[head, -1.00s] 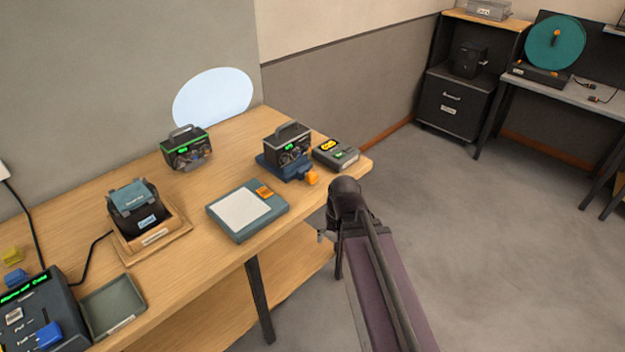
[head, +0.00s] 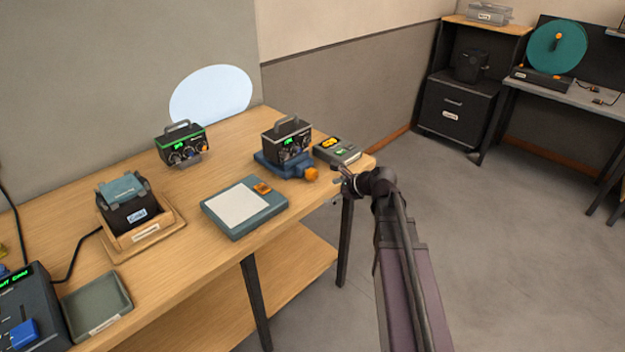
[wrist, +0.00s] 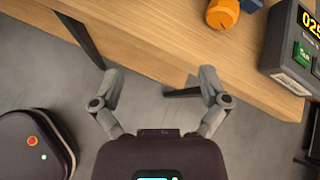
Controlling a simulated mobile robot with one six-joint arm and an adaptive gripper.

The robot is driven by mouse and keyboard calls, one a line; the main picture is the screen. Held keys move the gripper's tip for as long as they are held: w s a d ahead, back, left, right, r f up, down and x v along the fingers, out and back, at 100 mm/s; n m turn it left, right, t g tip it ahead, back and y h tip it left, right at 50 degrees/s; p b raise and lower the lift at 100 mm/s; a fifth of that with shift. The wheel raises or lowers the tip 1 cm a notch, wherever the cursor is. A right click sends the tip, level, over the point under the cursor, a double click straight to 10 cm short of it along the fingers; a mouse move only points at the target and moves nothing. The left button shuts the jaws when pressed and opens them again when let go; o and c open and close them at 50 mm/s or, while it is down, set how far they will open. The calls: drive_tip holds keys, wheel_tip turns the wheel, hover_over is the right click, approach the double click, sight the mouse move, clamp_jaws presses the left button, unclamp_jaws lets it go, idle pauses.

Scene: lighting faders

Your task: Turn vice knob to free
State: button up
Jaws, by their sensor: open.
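The vice (head: 283,165) is a blue block on the wooden bench, near its front right end. A dark box with a handle and green display (head: 286,142) sits in it. The orange vice knob (head: 311,174) sticks out at the vice's front right; it also shows at the top of the wrist view (wrist: 222,14). My gripper (head: 345,181) is open and empty, just right of the knob, beyond the bench's front edge. In the wrist view, its two fingers (wrist: 158,80) are spread below the knob, apart from it, with the bench edge between.
A small device with a yellow display (head: 338,150) stands right of the vice, close to my gripper. A teal pad (head: 244,222) lies left of the knob. Another handled box (head: 183,145) stands at the back. The bench's front edge (head: 330,203) and legs are near my gripper.

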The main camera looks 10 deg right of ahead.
sight(315, 173)
drive_tip(key=w+d+r+m+t+b, duration=0.1)
drive_tip(key=w+d+m+t+b, duration=0.1)
drive_tip(key=m, duration=0.5)
drive_tip(key=shift+w+d+r+m+t+y, duration=0.3)
drive_tip(key=shift+w+d+t+y, duration=0.15)
drive_tip(key=shift+w+d, duration=0.9)
drive_tip(key=shift+f, duration=0.1)
drive_tip(key=b+x, duration=0.5)
drive_tip(key=x, duration=0.9)
drive_tip(key=c, duration=1.1)
